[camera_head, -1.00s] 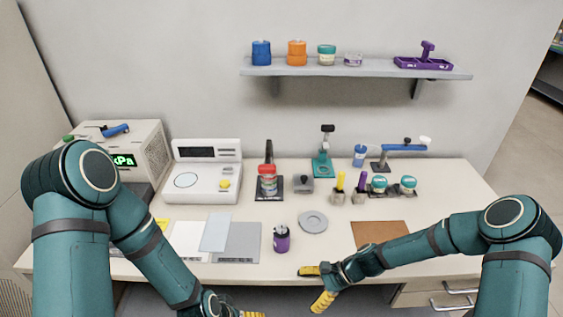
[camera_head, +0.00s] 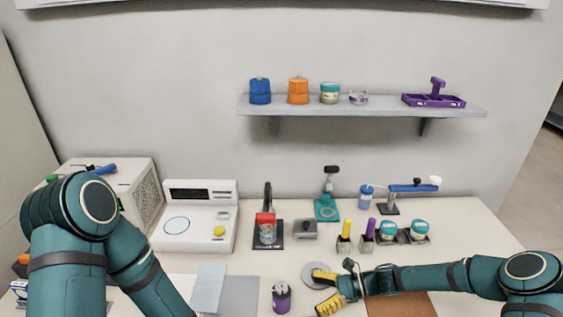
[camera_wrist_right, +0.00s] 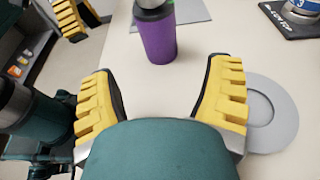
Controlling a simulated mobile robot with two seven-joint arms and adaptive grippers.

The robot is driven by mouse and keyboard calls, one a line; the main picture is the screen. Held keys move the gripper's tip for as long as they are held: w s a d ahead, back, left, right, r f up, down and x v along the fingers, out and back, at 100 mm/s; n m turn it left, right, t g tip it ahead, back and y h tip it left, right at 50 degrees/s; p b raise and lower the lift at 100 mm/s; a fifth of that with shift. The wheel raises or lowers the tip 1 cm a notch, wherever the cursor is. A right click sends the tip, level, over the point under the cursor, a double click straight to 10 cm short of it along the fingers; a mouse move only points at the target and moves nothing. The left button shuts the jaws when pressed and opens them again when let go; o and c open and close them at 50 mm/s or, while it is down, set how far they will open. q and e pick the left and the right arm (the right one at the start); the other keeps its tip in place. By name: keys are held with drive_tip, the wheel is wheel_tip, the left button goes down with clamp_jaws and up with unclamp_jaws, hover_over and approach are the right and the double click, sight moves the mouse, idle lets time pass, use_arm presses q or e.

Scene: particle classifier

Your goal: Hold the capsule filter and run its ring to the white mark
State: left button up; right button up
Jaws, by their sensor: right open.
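A purple cylinder with a grey and dark top (camera_head: 281,296), which I take to be the capsule filter, stands upright near the table's front edge. It also shows in the right wrist view (camera_wrist_right: 157,38), beyond and between my fingers. My right gripper (camera_head: 332,300) is open and empty, just right of the cylinder and apart from it; its yellow fingers are spread in the wrist view (camera_wrist_right: 158,75). A white mark on the cylinder cannot be made out. My left gripper is outside the head view; its yellow fingers show at the wrist view's top left (camera_wrist_right: 76,20), their opening unclear.
A grey disc (camera_head: 313,272) lies behind my right gripper, and a brown mat (camera_head: 402,306) lies under my forearm. A black stand (camera_head: 268,240) with a red-topped can, a grey block (camera_head: 304,230) and a white instrument (camera_head: 195,220) stand farther back. A shelf (camera_head: 360,110) hangs above.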

sight(285, 299)
drive_tip(key=b+x, duration=0.2)
drive_tip(key=x, duration=0.7)
drive_tip(key=shift+s+f, duration=0.1)
drive_tip(key=shift+a, duration=0.1)
drive_tip(key=c, duration=1.2)
drive_tip(key=shift+c, duration=0.2)
drive_tip(key=o, duration=1.3)
